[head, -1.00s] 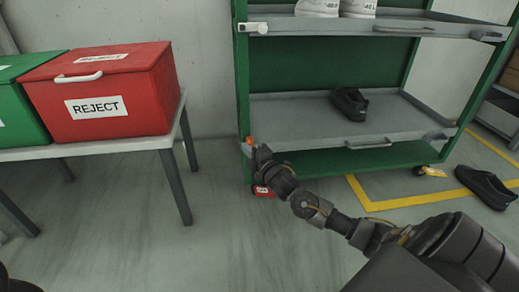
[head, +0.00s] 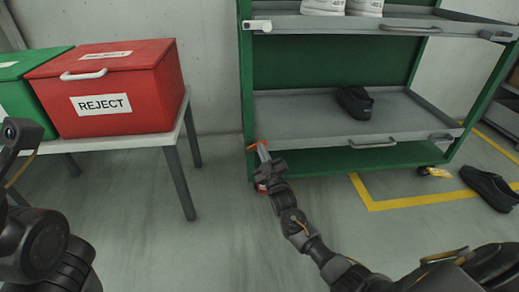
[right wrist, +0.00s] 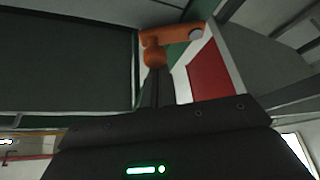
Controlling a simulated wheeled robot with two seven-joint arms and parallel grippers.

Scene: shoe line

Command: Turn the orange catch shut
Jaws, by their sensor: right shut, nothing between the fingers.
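The orange catch (head: 257,145) is at the left front corner of the green rack's lower tray (head: 310,122). In the right wrist view the catch (right wrist: 172,37) shows a rounded knob and an arm lying roughly level, reaching right to a grey round end. My right gripper (head: 262,151) is at the catch, just below and in front of it. Its fingers are shut with nothing between them, and in the right wrist view their tips (right wrist: 157,72) meet the knob's lower edge in the picture. Whether they touch it I cannot tell. Only links of my left arm show.
A black shoe (head: 354,102) lies on the lower tray, and white shoes (head: 343,6) stand on the upper one. A red REJECT box (head: 140,75) sits on a table (head: 130,142) at left. Another black shoe (head: 487,187) lies on the floor. The floor between table and rack is clear.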

